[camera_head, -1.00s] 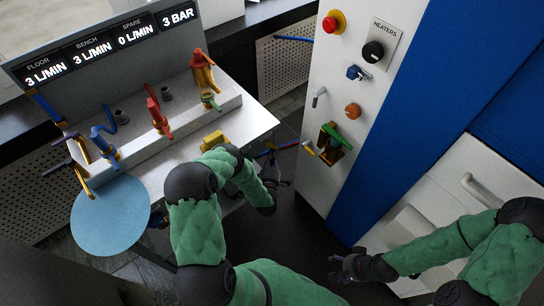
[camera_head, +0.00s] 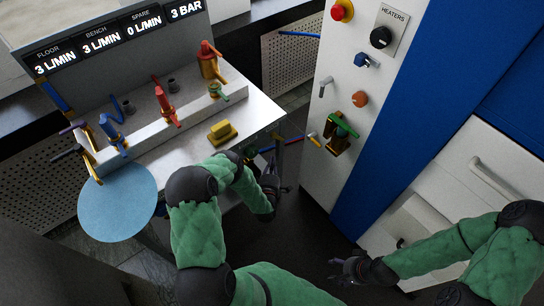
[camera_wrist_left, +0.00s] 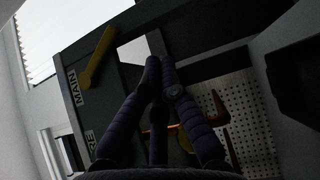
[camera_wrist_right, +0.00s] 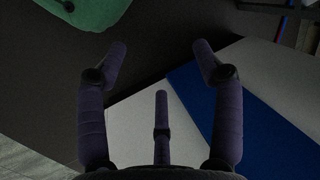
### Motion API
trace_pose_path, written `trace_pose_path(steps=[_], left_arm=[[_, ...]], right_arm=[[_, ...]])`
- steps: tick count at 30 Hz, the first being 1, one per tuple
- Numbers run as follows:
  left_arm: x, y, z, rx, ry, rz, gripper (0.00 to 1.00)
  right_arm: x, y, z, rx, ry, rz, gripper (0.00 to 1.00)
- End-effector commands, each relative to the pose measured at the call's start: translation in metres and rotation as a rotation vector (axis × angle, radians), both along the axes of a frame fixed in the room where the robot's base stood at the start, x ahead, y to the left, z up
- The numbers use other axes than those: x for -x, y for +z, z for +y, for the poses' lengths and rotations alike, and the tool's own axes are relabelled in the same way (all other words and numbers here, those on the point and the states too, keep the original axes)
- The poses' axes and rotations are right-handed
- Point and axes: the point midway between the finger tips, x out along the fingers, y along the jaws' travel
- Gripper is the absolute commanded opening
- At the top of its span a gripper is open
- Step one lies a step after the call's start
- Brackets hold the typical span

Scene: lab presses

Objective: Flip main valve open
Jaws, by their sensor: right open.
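A yellow lever (camera_wrist_left: 97,58) beside a label reading MAIN (camera_wrist_left: 76,88) shows at the upper left of the left wrist view. It slants on a dark panel, and I cannot pick it out surely in the head view. My left gripper (camera_head: 270,188) is at the bench's right front corner; in the left wrist view its fingertips (camera_wrist_left: 159,62) are drawn together with nothing seen between them. They are to the right of the lever and apart from it in the picture. My right gripper (camera_head: 345,268) is low at the right, open and empty; its spread fingers show in the right wrist view (camera_wrist_right: 160,58).
The bench (camera_head: 185,150) carries a yellow block (camera_head: 222,132) and several coloured valves. Its displays (camera_head: 118,38) read 3, 3 and 0 L/MIN and 3 BAR. A round blue plate (camera_head: 117,203) is at left. A white cabinet (camera_head: 325,175) with knobs and handles stands right of my left gripper.

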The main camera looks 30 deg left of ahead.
Motion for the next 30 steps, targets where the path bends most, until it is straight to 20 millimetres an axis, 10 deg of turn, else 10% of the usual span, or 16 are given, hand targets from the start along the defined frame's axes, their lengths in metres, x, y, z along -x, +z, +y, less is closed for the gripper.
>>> trace_pose_path(steps=[9, 23, 30], left_arm=[[0.044, -0.021, -0.022, 0.002, 0.001, 0.002, 0.0], [0.054, -0.027, -0.029, 0.0, 0.0, 0.001, 0.0], [0.049, -0.03, -0.033, -0.013, -0.019, 0.051, 0.0]], right_arm=[[0.001, 0.013, 0.0, -0.001, 0.001, 0.003, 0.67], [0.001, 0.014, 0.0, -0.001, 0.001, 0.003, 0.67], [0.004, 0.009, 0.0, 0.005, -0.025, 0.042, 0.08]])
